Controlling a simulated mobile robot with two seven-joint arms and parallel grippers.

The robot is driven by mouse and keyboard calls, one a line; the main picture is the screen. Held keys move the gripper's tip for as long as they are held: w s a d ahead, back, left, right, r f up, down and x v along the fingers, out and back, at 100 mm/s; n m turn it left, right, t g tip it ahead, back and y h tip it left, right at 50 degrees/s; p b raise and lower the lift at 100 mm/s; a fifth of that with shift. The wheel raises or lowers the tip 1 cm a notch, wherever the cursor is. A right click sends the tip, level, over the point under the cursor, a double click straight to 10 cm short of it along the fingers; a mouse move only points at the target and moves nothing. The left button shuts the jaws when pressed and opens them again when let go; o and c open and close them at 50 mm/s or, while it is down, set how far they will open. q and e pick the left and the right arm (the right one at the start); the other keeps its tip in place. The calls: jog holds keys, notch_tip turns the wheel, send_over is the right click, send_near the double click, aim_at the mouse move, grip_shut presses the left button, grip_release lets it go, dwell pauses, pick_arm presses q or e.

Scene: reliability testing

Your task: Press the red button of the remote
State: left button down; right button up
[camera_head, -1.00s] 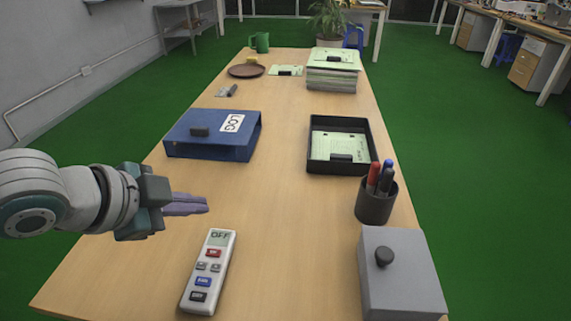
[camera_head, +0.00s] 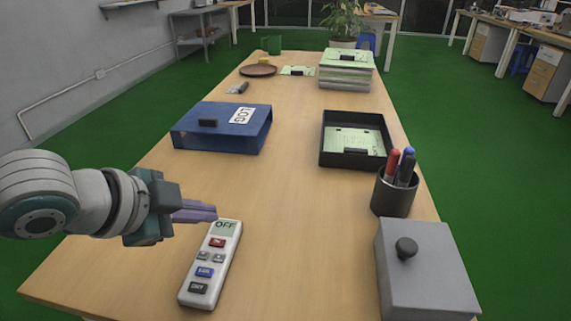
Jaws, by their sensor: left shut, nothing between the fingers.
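The remote (camera_head: 212,262) is white and lies on the table at the near left. Its display at the far end reads OFF. The red button (camera_head: 217,242) sits just below the display, with grey, blue and black buttons nearer to me. My left gripper (camera_head: 214,211) comes in from the left with its purple fingers shut and empty. In the picture the fingertips are just above the display end of the remote. I cannot tell their height above it, and they do not cover the red button. My right gripper is not in view.
A grey box with a knob (camera_head: 426,270) stands at the near right, with a pen cup (camera_head: 395,193) behind it. The table's middle (camera_head: 300,220) is clear.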

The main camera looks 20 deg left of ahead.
aim_at(217, 242)
pick_arm(q)
notch_tip(217, 242, down, 3)
jog(key=shift+f+b, duration=0.15)
jog(key=shift+b, duration=0.65)
jog(key=shift+f, duration=0.1)
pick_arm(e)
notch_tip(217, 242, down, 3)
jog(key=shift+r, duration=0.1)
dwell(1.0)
pick_arm(q)
jog(key=shift+f, duration=0.4)
jog(key=shift+f+b, duration=0.3)
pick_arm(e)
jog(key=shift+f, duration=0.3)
pick_arm(q)
jog(key=shift+r, duration=0.1)
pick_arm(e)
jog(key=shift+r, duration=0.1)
pick_arm(q)
jog(key=shift+r+p, duration=0.7)
jog(key=shift+p, duration=0.25)
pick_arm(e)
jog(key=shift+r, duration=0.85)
